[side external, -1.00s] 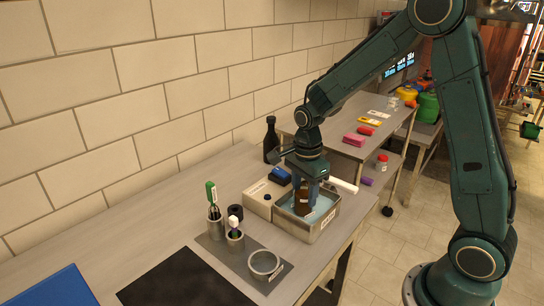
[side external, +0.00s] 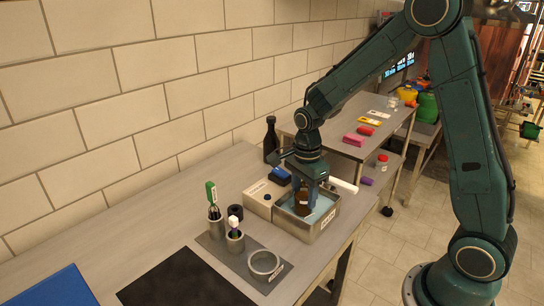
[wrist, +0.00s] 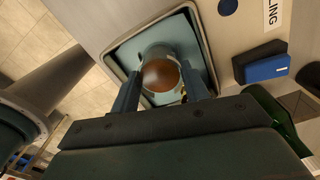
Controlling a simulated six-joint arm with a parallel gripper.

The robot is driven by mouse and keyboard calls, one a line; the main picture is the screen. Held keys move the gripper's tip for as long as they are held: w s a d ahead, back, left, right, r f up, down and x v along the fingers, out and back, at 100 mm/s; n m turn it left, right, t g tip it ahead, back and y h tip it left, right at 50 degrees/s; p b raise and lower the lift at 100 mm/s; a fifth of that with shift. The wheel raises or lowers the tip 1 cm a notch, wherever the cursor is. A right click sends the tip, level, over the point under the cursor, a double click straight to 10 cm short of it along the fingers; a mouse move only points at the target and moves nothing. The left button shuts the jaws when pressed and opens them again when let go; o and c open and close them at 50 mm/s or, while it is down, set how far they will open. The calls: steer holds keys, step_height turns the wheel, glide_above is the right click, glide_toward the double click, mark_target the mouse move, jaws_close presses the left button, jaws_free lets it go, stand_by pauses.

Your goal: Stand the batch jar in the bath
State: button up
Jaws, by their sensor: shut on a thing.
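The batch jar (side external: 302,203) is a brown bottle, upright inside the metal bath (side external: 313,232), which holds pale blue water. My gripper (side external: 306,187) is above the bath and shut on the jar's upper part. In the wrist view the jar's round brown top (wrist: 160,76) sits between my two fingers (wrist: 160,92), within the bath's rim (wrist: 205,45). The jar's base is hidden, so I cannot tell whether it touches the bath floor.
A beige control box (side external: 259,199) adjoins the bath, with a blue item (side external: 280,176) behind. A dark bottle (side external: 270,140) stands at the wall. A dark mat (side external: 185,280) lies nearer.

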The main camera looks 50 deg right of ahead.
steer(key=shift+f, duration=0.15)
steer(key=o, duration=1.2)
steer(key=shift+c, duration=0.2)
step_height(320, 180, up, 8)
stand_by(0.5)
